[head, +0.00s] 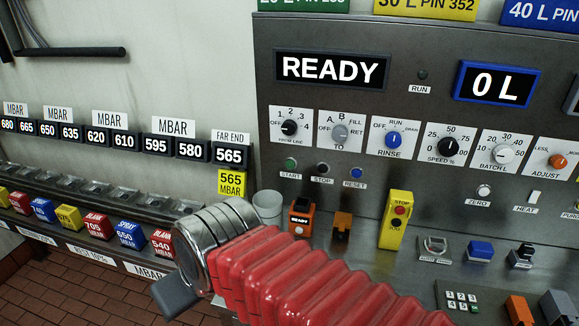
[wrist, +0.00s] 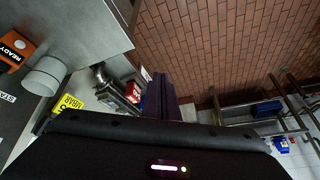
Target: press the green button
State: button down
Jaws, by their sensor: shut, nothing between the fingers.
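The green button (head: 291,164) is small and round, on the grey panel (head: 268,60) above the label START. It stands left of a dark STOP button (head: 323,168) and a blue RESET button (head: 356,172). My gripper (head: 170,298) shows at the lower left of the head view, below and left of the green button and well apart from it. Its dark fingers are partly hidden behind my wrist. In the wrist view the fingers (wrist: 168,88) are together with nothing between them. The green button does not show in the wrist view.
Coloured blocks (head: 95,224) line the left shelf. The brick floor (wrist: 225,45) fills much of the wrist view.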

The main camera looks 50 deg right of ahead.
aim_at(290, 164)
jog(key=w+d+m+t+y, duration=0.1)
jog(key=w+d+m+t, duration=0.25)
jog(key=w+m, duration=0.3)
jog(key=w+d+m+t+y, duration=0.2)
jog(key=w+d+m, duration=0.3)
jog(key=w+m, duration=0.15)
jog(key=s+d+f+m+h, duration=0.2)
jog(key=d+m+h, duration=0.6)
jog(key=d, duration=1.7)
jog(key=m+t, duration=0.1)
jog(key=m, duration=0.3)
jog(key=shift+d+f+m+h, duration=0.2)
jog(key=shift+d+m+h, duration=0.05)
jog(key=shift+m+h, duration=0.05)
jog(key=shift+d, duration=0.1)
jog(key=shift+w+d, duration=0.65)
jog(key=shift+d, duration=0.6)
jog(key=shift+w+d, duration=0.7)
jog(key=shift+d, duration=0.6)
jog(key=shift+w+d, duration=0.65)
jog(key=shift+d, duration=0.6)
